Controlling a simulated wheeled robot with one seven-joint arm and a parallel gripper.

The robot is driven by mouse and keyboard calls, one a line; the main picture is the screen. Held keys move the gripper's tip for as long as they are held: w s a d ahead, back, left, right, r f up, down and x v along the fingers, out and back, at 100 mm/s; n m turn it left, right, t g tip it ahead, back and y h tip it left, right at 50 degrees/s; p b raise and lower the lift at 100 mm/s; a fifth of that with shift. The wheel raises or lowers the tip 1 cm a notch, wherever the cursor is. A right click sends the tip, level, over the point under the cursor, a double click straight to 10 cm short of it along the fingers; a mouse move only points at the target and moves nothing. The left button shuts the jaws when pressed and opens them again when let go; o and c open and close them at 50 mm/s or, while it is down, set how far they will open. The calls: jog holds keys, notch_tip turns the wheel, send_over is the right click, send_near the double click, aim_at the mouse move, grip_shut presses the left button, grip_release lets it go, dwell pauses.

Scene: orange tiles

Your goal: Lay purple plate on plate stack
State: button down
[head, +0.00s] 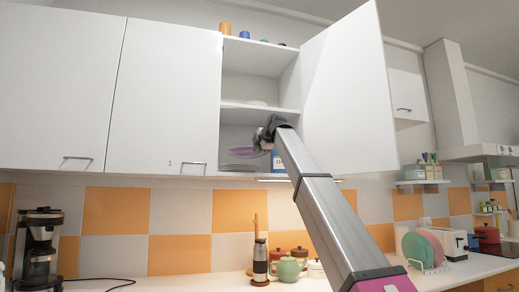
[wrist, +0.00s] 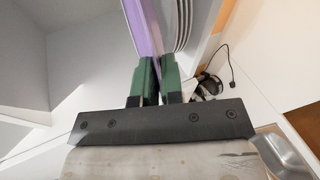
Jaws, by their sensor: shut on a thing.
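The purple plate (head: 243,153) is inside the open wall cabinet, roughly level, just above the plate stack (head: 238,167) on the cabinet's bottom shelf. My gripper (head: 266,138) is at the cabinet opening, shut on the plate's near edge. In the wrist view the purple plate (wrist: 143,28) runs up from between the green fingers of my gripper (wrist: 157,75). The pale edges of the plate stack (wrist: 183,25) show beside it, with a narrow gap between them. The far side of the plate is hidden.
The open cabinet door (head: 350,90) stands to the right of my arm. A blue-and-white box (head: 278,161) stands right of the stack. A middle shelf (head: 258,111) with a pale plate is above.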

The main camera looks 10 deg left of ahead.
aim_at(248, 155)
jog(key=shift+w+a+f, duration=0.25)
jog(key=shift+w+a, duration=0.9)
jog(key=shift+w, duration=0.05)
jog(key=shift+w+a+f, duration=0.25)
jog(key=shift+w+a, duration=0.9)
jog(key=shift+w+a+f, duration=0.25)
jog(key=shift+w+a, duration=0.9)
jog(key=shift+w, duration=0.05)
jog(key=shift+f, duration=1.35)
jog(key=c, duration=1.2)
grip_release()
jog(key=shift+f, duration=0.1)
jog(key=shift+o, duration=0.2)
jog(key=shift+s+d, duration=0.1)
jog(key=shift+s, duration=0.05)
